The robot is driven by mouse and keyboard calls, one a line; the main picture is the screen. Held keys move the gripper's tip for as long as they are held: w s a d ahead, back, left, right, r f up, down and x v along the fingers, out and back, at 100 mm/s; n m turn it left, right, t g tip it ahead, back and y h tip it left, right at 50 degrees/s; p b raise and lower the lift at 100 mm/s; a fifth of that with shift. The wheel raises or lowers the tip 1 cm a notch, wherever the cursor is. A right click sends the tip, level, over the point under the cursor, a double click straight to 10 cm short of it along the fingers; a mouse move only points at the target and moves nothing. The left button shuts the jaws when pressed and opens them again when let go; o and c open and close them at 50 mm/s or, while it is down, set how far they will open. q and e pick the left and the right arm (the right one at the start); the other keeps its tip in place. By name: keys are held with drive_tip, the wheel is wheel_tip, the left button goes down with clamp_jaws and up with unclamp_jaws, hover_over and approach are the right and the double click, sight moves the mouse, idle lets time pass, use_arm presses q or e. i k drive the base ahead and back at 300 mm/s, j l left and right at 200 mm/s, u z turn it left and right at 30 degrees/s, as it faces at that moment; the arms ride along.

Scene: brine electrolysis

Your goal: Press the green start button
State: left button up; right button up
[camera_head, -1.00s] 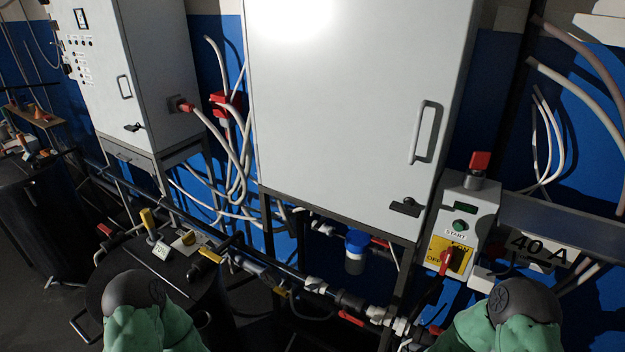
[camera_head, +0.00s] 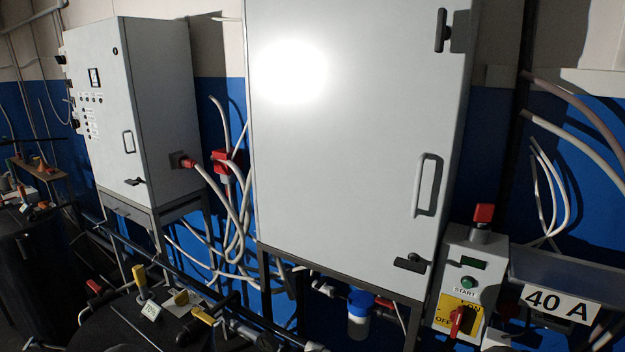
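The green start button (camera_head: 468,282) sits on a light grey control box (camera_head: 446,258) at the lower right, above a label reading START. A small dark green display (camera_head: 473,263) is above the button. Below it, a red rotary switch (camera_head: 461,318) is mounted on a yellow plate marked ON and OFF. A red knob (camera_head: 484,213) stands on top of the box. Nothing covers the button. Neither of my grippers shows in the head view.
A large white cabinet (camera_head: 350,130) fills the middle. A second grey cabinet (camera_head: 160,110) stands at the left. A "40 A" sign (camera_head: 560,304) is right of the control box. Pipes and yellow-handled valves (camera_head: 202,315) run along the bottom left.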

sight(467, 283)
drive_tip(key=k+z, duration=0.1)
drive_tip(key=z, duration=0.95)
